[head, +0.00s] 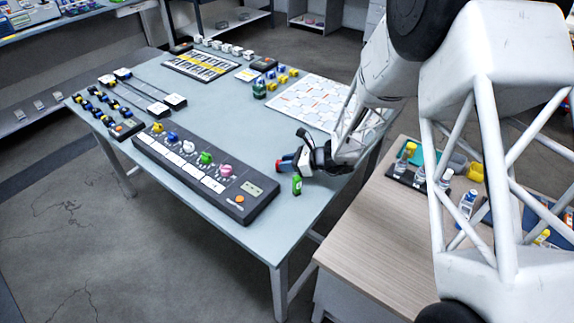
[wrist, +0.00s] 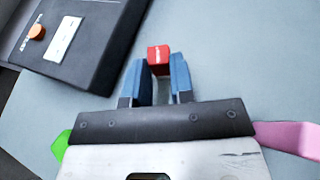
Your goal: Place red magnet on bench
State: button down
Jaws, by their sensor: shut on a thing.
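The red magnet (wrist: 159,54) is a small red block with faint white lettering on its face. It sits between the tips of my gripper's two blue fingers in the wrist view, and my gripper (wrist: 160,70) is shut on it. In the head view, the red magnet (head: 278,165) shows at the tip of my gripper (head: 285,162), low over the right front part of the blue-grey bench (head: 255,140). I cannot tell whether the magnet touches the bench top. The fingers hide part of its sides.
A long dark console (head: 190,165) with coloured knobs lies left of my gripper; its end (wrist: 75,40) fills the wrist view's upper left. A white patterned board (head: 318,102) lies behind. Bare bench surrounds the magnet.

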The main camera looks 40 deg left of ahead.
jog(key=shift+f, duration=0.4)
jog(key=shift+f, duration=0.1)
jog(key=c, duration=1)
grip_release()
jog(key=v, duration=1.2)
jog(key=shift+r, duration=0.2)
jog(key=shift+r, duration=0.1)
